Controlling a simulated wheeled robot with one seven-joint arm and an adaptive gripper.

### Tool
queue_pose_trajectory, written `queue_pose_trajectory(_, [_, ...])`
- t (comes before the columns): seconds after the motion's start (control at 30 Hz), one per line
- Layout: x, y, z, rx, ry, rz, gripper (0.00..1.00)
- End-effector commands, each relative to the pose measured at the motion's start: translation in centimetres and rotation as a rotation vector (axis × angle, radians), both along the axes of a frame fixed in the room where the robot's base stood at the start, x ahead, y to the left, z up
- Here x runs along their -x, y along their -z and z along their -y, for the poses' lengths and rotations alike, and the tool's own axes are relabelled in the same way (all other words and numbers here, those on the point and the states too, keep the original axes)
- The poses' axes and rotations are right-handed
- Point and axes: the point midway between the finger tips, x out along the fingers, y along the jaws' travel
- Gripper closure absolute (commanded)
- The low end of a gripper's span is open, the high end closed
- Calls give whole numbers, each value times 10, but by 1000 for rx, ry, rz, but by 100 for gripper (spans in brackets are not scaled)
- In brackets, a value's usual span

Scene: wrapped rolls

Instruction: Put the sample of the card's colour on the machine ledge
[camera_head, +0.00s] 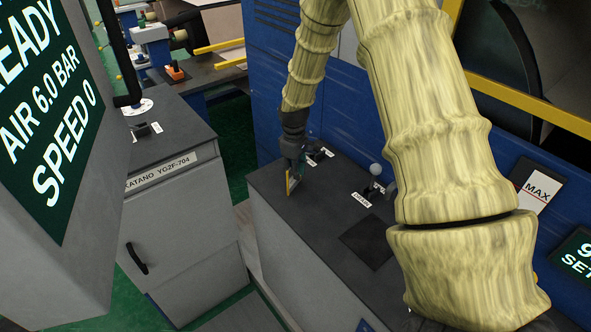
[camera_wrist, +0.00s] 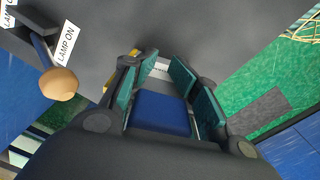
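My gripper (camera_head: 292,172) points down over the dark top of the machine ledge (camera_head: 272,186), near its left end in the head view. In the wrist view, the gripper's teal-padded fingers (camera_wrist: 166,88) stand either side of a blue block (camera_wrist: 160,114), which fills the gap between them and looks held. A small yellow piece shows by the fingertips in the head view and behind the left finger in the wrist view; I cannot tell what it belongs to. I cannot tell whether the fingertips touch the ledge. I cannot make out a coloured card.
Switches with white labels and a round-knobbed lever (camera_head: 376,170) stand on the ledge right of my gripper. A dark square patch (camera_head: 366,243) lies nearer. A MAX sign (camera_head: 538,188) is on the blue machine. A grey cabinet (camera_head: 180,220) stands left, across a gap.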

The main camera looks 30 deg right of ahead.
Motion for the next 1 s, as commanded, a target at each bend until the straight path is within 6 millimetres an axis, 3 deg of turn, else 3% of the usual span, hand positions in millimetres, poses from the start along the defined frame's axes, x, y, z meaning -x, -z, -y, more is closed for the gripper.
queue_pose_trajectory(0.07, [0, 0, 0, 0, 0, 0, 56])
queue_pose_trajectory(0.67, [0, -6, 0, 0, 0, 0, 56])
queue_pose_trajectory(1.0, [0, -41, -1, 0, 0, 2, 56])
